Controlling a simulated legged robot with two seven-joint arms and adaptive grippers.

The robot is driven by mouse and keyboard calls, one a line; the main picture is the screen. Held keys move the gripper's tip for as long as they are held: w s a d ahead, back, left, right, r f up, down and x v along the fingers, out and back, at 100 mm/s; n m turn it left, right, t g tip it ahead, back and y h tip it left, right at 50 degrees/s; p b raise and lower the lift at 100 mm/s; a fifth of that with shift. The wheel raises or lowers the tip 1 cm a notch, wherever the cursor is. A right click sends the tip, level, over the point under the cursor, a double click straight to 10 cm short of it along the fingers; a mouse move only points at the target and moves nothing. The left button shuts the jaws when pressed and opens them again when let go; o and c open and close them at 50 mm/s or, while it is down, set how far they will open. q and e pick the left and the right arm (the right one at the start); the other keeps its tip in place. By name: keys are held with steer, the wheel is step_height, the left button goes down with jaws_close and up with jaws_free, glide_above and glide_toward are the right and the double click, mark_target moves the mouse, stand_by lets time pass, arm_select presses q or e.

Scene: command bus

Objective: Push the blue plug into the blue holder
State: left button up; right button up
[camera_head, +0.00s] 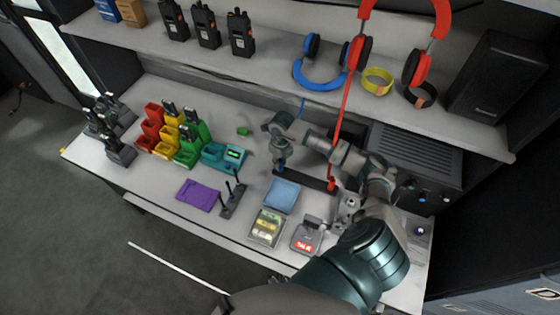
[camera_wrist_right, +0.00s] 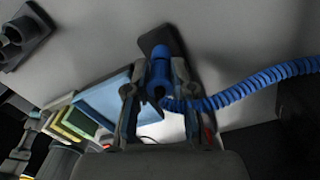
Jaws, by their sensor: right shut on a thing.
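My right gripper (camera_head: 281,155) reaches in from the right and points down over the desk. It is shut on the blue plug (camera_head: 281,167), at the left end of a dark strip (camera_head: 305,180). In the right wrist view the blue plug (camera_wrist_right: 158,75) sits between the two fingers (camera_wrist_right: 154,88), with its coiled blue cord (camera_wrist_right: 250,86) leading off right. The dark end of the strip (camera_wrist_right: 155,38) shows right behind the plug. I cannot make out a blue holder, nor whether the plug touches the strip. My left gripper is not in view.
A red plug (camera_head: 332,184) stands at the strip's right end, its red cord (camera_head: 344,110) hanging from above. A blue pad (camera_head: 282,195) lies close in front. Radios in coloured chargers (camera_head: 178,135) stand left. A grey unit (camera_head: 415,150) stands behind right.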

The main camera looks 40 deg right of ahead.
steer(key=shift+f+b, duration=0.3)
steer(key=shift+f, duration=0.2)
stand_by(0.3)
steer(key=o, duration=1)
steer(key=shift+d+r+p, duration=0.1)
steer(key=shift+r+p, duration=1.05)
steer(key=shift+r, duration=0.45)
steer(key=shift+r+p, duration=1.65)
steer(key=shift+r, duration=0.8)
steer(key=shift+f, duration=0.1)
